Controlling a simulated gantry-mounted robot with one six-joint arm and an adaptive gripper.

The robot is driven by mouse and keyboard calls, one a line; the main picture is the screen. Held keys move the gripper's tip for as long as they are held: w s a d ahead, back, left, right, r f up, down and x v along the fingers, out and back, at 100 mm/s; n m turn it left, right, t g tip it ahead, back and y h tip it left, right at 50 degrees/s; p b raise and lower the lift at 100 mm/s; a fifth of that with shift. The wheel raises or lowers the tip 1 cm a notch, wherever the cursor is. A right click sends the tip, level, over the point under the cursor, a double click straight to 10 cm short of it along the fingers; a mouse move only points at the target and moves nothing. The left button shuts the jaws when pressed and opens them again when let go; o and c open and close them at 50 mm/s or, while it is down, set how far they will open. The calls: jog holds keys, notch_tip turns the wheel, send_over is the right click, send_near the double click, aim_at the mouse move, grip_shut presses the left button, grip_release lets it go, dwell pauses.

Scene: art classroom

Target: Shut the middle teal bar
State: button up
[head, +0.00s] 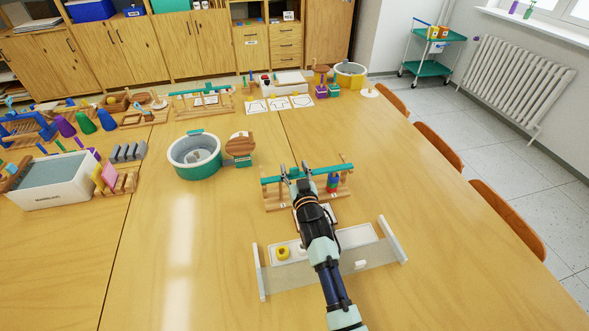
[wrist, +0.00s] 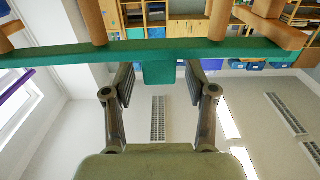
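A teal bar (head: 333,170) runs across the top of a wooden rack (head: 276,202) near the middle of the table in the head view. The rack has small numbered labels at its front. In the wrist view the teal bar (wrist: 75,55) spans the picture and has a teal tab (wrist: 158,73) at its middle. My gripper (head: 296,169) is at the bar, and its fingers are apart in the wrist view (wrist: 158,75), one on each side of the tab. I cannot tell whether they touch it. My arm hides the middle of the rack.
The table right of the rack is clear.

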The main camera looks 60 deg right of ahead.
jog(key=v, duration=1.2)
jog(key=shift+d, duration=0.1)
